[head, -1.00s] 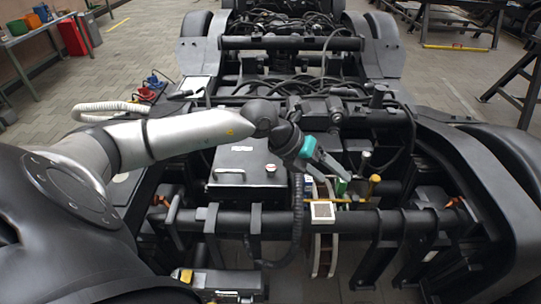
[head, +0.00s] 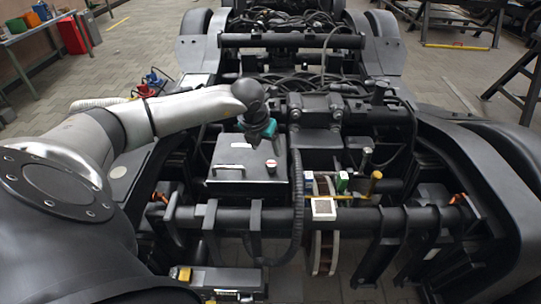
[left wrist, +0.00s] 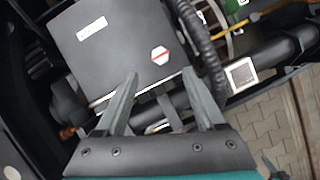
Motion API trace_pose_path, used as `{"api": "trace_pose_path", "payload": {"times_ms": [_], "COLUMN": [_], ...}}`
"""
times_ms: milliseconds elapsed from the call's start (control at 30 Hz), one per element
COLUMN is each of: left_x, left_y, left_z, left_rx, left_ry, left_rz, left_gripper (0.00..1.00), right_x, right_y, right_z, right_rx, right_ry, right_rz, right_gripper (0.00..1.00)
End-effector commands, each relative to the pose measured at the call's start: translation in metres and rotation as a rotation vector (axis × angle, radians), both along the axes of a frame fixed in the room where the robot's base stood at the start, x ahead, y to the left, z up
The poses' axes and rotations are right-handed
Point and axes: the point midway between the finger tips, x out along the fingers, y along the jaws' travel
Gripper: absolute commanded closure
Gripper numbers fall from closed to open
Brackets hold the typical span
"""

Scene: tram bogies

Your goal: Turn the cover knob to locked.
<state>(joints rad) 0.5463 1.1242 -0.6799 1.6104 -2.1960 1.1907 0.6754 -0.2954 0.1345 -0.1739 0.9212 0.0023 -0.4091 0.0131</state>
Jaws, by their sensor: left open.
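The cover (head: 235,185) is a dark box lid with a white label and a bar handle (head: 229,168) near its front. The cover knob (head: 271,167) is a small pale knob at the right of the lid. In the left wrist view the knob (left wrist: 160,56) is a white hexagonal face with a red line slanting across it. My left gripper (head: 270,146) is above the lid, just behind the knob in the head view, pointing down. Its fingers (left wrist: 160,75) are open and empty, with the knob showing between and beyond the tips, apparently untouched. My right gripper is not in view.
A black corrugated hose (head: 296,205) runs down close to the right of the lid. A dark crossbar (head: 345,221) runs in front. Cables and the frame lie behind.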

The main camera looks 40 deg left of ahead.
Motion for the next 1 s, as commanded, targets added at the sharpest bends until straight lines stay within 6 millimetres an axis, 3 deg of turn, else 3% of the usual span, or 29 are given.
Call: {"api": "trace_pose_path", "payload": {"times_ms": [100,600,1000], "left_x": [0.006,0.026,0.033], "left_y": [0.001,0.007,0.01], "left_z": [-0.017,-0.067,-0.084], "left_rx": [-0.002,-0.003,-0.001], "left_ry": [0.002,0.0,0.0], "left_rz": [0.001,0.001,-0.002], "left_gripper": [0.29,0.29,0.29], "right_x": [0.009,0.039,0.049], "right_y": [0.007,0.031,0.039], "right_z": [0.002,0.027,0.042], "right_rx": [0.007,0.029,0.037], "right_ry": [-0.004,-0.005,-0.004], "right_rz": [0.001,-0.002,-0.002], "right_gripper": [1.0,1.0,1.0]}}
